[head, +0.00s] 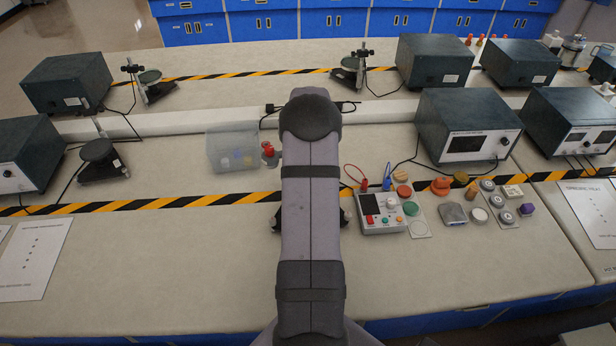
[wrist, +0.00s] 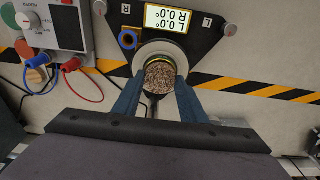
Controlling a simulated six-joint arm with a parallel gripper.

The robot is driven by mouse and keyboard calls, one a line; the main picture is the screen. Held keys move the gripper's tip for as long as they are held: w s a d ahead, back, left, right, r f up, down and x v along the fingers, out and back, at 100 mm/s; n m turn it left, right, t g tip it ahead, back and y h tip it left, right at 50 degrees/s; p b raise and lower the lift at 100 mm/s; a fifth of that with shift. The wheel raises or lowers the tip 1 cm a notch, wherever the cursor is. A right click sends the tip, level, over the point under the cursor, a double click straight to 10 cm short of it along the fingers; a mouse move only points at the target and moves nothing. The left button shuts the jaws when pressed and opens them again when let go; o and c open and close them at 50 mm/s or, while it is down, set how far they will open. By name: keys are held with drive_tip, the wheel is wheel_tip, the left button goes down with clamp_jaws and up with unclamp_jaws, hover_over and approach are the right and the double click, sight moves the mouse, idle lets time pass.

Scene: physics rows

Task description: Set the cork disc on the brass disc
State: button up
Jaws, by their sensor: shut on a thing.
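My gripper (wrist: 159,88) is shut on the speckled brown cork disc (wrist: 159,77), one blue finger on each side of it. In the wrist view the cork disc is over a round pale plate (wrist: 174,48) on a black instrument (wrist: 200,22) with a lit display. A thin yellowish rim, possibly the brass disc, shows around the cork's far side, mostly hidden by it. I cannot tell whether the cork touches what is under it. In the head view my arm hides the gripper, the cork and most of the instrument.
A control box (head: 382,212) with red and blue leads stands right of my arm, with several coloured discs and blocks beyond it. A clear plastic bin (head: 232,150) and a small red-topped item (head: 268,150) stand to the left. The front left bench is mostly clear.

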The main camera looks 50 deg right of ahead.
drive_tip(key=shift+f, duration=0.35)
drive_tip(key=o, duration=1.1)
drive_tip(key=shift+r, duration=0.2)
drive_tip(key=shift+r+p, duration=2.35)
drive_tip(key=shift+r, duration=1)
